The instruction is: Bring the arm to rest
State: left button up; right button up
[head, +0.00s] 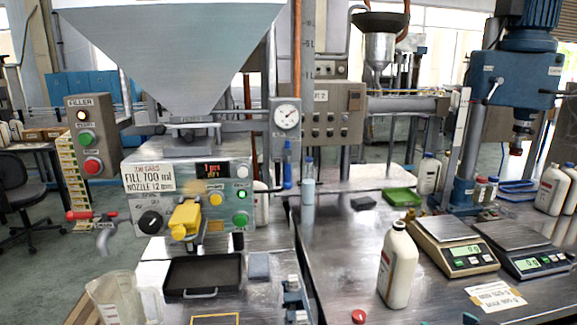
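Neither of my grippers and no part of my arms that I can make out shows in the head view. The filler machine (235,165) stands at the left under a large hopper (170,50). Its yellow nozzle part (185,218) sits at the front, above a dark drip tray (202,276). A white bottle (398,265) stands upright on the metal bench, right of the filler.
A clear jug (116,298) stands at the front left. Two scales (452,245) (523,250) are on the right bench, with a green tray (403,197) behind. A blue drill press (515,75) rises at the right. Bench space left of the bottle is mostly clear.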

jog(key=s+a+f+g+y+p, duration=0.1)
jog(key=a+f+g+y+p, duration=0.3)
jog(key=a+f, duration=1.2)
jog(key=s+a+f+m+g, duration=0.1)
jog(key=s+f+g, duration=0.2)
jog(key=s+f, duration=0.2)
jog(key=s+a+f+m+g+h, duration=0.1)
jog(key=s+a+f+g, duration=0.1)
jog(key=s+f, duration=0.4)
jog(key=s+a+f+m+g+b, duration=0.1)
jog(key=s+a+f+g, duration=0.1)
jog(key=s+f, duration=0.4)
jog(key=shift+s+a+f+g+h, duration=0.25)
jog(key=shift+f+g+h, duration=0.05)
jog(key=shift+g, duration=0.5)
